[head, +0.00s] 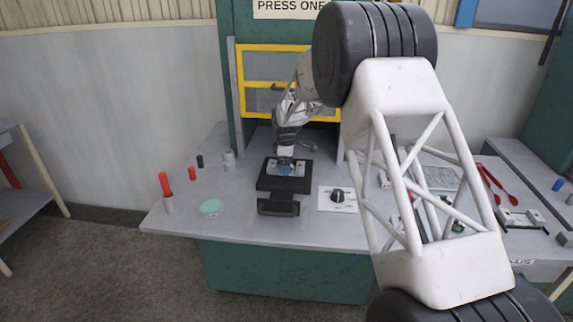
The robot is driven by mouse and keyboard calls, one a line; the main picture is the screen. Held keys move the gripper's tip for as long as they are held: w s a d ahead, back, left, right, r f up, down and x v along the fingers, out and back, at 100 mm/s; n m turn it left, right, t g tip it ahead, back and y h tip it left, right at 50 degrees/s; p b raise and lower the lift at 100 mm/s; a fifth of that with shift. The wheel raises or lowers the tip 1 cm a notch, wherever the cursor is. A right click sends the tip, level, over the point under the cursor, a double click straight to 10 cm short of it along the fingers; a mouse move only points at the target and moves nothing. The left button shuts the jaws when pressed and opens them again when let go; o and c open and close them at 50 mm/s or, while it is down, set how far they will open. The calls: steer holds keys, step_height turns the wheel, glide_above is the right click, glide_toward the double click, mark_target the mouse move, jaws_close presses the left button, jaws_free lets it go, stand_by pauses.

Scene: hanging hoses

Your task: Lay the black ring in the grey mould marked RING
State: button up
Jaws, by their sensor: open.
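My gripper (285,160) points down over a black block (268,183) in front of the press. It is open, but its fingertips are small and I cannot tell whether they touch anything. A grey-blue piece (292,169) sits on the block under the fingers, partly hidden by them; I cannot tell whether it is the mould. No RING marking is readable. A small dark round thing (338,195) lies on a white sheet to the right of the block; I cannot tell whether it is the black ring.
A yellow-framed guard (270,47) stands behind the gripper. A black handle-like part (278,208) is at the block's front. A pale green disc (210,207) and red cylinders (164,184) stand at the left. Red-handled tongs (487,180) lie right. My arm hides part of the bench.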

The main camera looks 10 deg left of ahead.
steer(key=shift+r, duration=0.1)
step_height(320, 180, up, 12)
stand_by(0.8)
steer(key=shift+r, duration=0.1)
stand_by(0.6)
